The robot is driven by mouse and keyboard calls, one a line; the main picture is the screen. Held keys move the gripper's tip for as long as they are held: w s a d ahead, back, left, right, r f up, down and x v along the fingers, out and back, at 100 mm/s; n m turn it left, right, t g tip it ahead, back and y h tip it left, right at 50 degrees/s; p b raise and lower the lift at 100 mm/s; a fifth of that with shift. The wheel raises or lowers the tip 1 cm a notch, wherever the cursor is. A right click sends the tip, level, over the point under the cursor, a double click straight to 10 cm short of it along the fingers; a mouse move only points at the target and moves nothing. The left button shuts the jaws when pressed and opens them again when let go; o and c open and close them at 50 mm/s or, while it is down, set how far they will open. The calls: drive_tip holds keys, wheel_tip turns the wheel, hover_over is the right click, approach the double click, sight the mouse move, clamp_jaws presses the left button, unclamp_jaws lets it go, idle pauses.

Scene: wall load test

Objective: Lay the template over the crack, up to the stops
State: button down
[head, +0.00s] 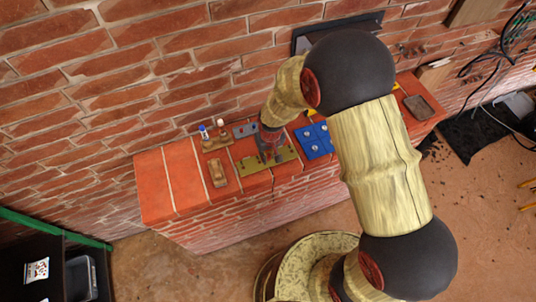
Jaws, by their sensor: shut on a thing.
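My gripper (271,156) points down at the middle of the red brick ledge (170,178). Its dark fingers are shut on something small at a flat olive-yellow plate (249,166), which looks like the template. The plate lies level at or just above the ledge top; I cannot tell whether it touches. The gripper and my arm hide part of it. I cannot make out the crack or the stops at this size.
Left of the plate are a brown wooden-looking block (217,173) and a small holder (214,144) with blue-topped and white-topped items. A grey plate (244,130) lies behind. A blue plate with white discs (314,141) lies right. The ledge's left end is clear.

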drive_tip(key=shift+f+b, duration=0.45)
drive_tip(key=shift+f, duration=0.15)
idle(0.3)
drive_tip(key=c, duration=1.7)
unclamp_jaws()
drive_tip(key=o, duration=0.3)
drive_tip(key=shift+r, duration=0.15)
drive_tip(key=shift+r+p, duration=2.2)
drive_tip(key=shift+r, duration=1.2)
